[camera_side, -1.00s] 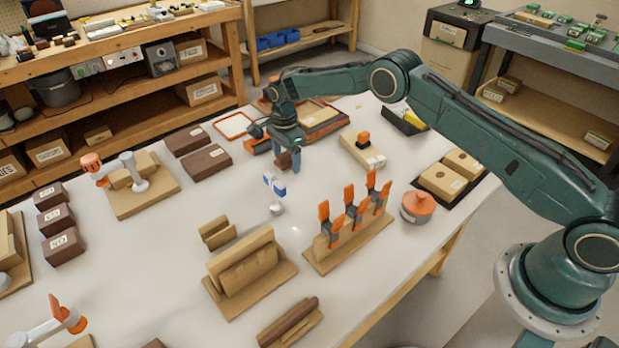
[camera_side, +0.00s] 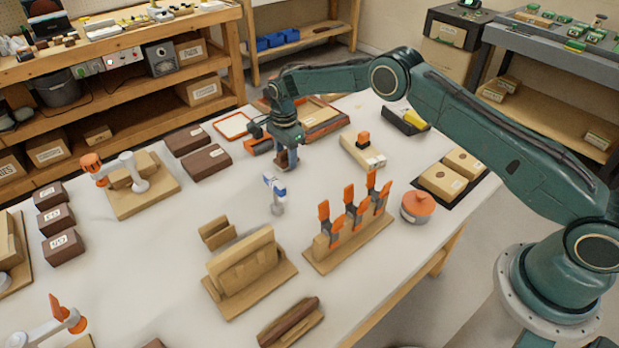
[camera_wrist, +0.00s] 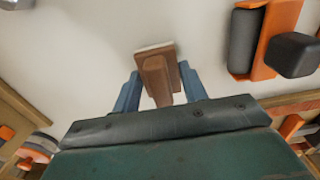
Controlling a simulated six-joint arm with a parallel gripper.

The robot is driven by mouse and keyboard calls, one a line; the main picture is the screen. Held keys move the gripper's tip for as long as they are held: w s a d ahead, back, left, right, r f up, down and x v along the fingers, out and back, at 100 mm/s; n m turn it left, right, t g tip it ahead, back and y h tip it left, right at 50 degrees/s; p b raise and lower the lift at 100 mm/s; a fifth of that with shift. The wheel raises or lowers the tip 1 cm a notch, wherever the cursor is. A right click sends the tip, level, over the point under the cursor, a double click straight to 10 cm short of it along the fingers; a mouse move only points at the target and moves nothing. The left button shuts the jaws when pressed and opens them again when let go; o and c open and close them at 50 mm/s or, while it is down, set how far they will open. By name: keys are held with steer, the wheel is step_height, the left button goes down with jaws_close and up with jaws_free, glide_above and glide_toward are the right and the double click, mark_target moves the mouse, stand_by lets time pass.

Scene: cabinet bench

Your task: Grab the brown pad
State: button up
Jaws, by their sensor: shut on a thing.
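My gripper (camera_side: 286,163) is at the back middle of the white table, pointing down. A small brown pad (camera_side: 283,157) is between its fingers, partly hidden by them in the side view. In the wrist view the brown pad (camera_wrist: 157,75) shows a raised middle part and a pale far edge. The blue fingers of my gripper (camera_wrist: 157,87) are shut on it from both sides. I cannot tell whether the pad touches the table.
A small blue and white item (camera_side: 274,190) stands just in front of my gripper. Brown blocks (camera_side: 205,162) lie to the left. A block with orange clamps (camera_side: 345,235) stands front right. An orange and dark tool (camera_wrist: 262,40) lies close by at right in the wrist view.

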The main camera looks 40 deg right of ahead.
mark_target(285, 151)
step_height(285, 151, up, 19)
steer(key=shift+r, duration=0.2)
stand_by(0.4)
steer(key=shift+a, duration=0.1)
stand_by(0.4)
